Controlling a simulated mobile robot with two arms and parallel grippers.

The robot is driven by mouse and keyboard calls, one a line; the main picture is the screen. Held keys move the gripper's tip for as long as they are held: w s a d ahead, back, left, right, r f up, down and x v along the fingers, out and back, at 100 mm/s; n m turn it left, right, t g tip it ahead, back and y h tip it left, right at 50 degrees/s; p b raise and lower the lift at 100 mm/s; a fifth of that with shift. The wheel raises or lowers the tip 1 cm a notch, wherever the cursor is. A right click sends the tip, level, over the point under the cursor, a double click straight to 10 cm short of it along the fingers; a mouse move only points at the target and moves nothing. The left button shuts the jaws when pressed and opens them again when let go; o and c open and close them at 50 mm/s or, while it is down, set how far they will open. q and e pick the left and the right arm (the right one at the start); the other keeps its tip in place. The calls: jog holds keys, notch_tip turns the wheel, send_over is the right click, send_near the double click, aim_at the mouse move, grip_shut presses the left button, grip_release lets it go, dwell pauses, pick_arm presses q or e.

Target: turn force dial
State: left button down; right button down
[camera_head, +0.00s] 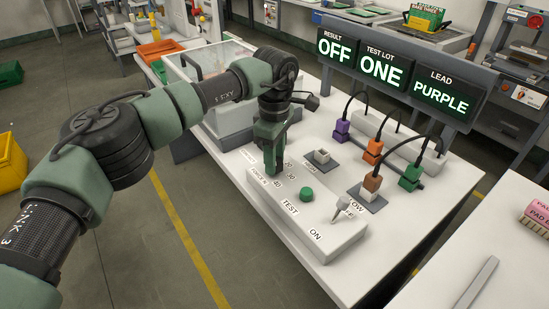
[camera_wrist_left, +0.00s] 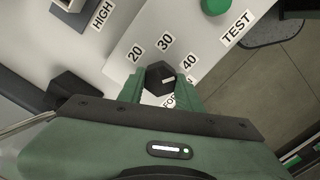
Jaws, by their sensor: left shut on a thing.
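The force dial is a dark hexagonal knob (camera_wrist_left: 159,77) on a white control panel (camera_head: 327,243), with the numbers 20, 30 and 40 around it. My left gripper (camera_wrist_left: 161,88) has its two green fingers on either side of the knob, shut on it. In the head view my left gripper (camera_head: 270,165) points down onto the panel's far left part and hides the dial. The label beside the dial is partly covered by a finger in the wrist view. My right gripper is not in either view.
The panel also carries a green button (camera_head: 306,194) and a toggle switch (camera_head: 340,208). Colored plugs with black cables, such as a purple one (camera_head: 342,131), stand behind. Dark displays (camera_head: 382,70) read OFF, ONE and PURPLE. A clear-lidded box (camera_head: 210,75) is near my forearm.

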pick_arm(q)
jog(key=shift+r, duration=0.1)
jog(key=c, duration=1)
grip_release()
jog(key=shift+o, duration=0.2)
notch_tip(320, 180, up, 8)
jog(key=shift+f+b, duration=0.15)
jog(key=shift+b, duration=0.2)
